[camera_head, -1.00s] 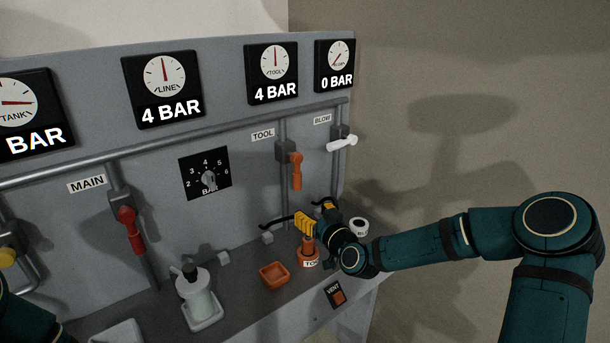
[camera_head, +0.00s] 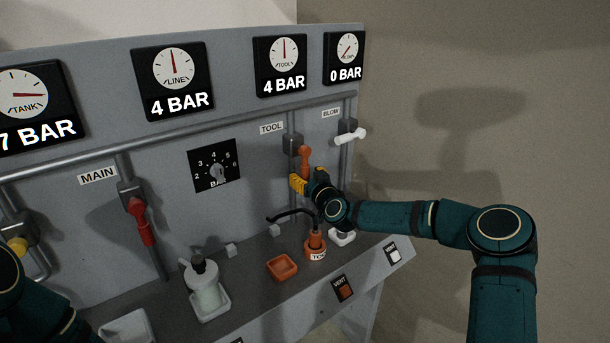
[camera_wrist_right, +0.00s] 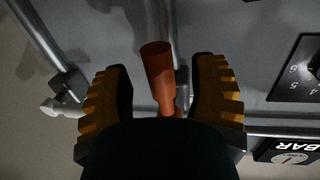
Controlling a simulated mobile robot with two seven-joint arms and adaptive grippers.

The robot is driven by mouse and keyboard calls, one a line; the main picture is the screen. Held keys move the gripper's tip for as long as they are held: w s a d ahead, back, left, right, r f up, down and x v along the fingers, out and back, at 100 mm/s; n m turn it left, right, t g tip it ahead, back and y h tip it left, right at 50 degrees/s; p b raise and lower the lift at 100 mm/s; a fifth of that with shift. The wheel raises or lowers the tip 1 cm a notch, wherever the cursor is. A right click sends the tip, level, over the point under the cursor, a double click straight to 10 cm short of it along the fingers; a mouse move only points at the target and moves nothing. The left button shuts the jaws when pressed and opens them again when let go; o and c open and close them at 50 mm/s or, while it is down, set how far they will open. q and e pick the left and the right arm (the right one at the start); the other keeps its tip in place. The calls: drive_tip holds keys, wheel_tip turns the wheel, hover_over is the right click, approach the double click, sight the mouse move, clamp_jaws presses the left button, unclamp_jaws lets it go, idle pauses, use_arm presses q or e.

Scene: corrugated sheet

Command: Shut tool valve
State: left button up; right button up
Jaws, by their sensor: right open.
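The orange tool valve handle (camera_head: 305,160) hangs down along its pipe under the TOOL label (camera_head: 271,128). My right gripper (camera_head: 308,181) is at the lower end of this handle. In the right wrist view the handle (camera_wrist_right: 158,72) stands between the two yellow ribbed fingers of my open right gripper (camera_wrist_right: 160,95), with a gap on each side. The tool gauge (camera_head: 283,65) reads 4 BAR. My left arm shows at the lower left edge; its gripper is out of view.
The white blow valve handle (camera_head: 350,135) sticks out to the right of the tool valve. The red main valve handle (camera_head: 141,222) is at left. Below are an orange dish (camera_head: 282,267), an orange TOOL fitting (camera_head: 315,245) and a bottle (camera_head: 206,287) on the ledge.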

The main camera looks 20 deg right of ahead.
drive_tip(key=shift+w+a, duration=0.15)
drive_tip(key=shift+w, duration=0.55)
clamp_jaws()
drive_tip(key=shift+a, duration=0.1)
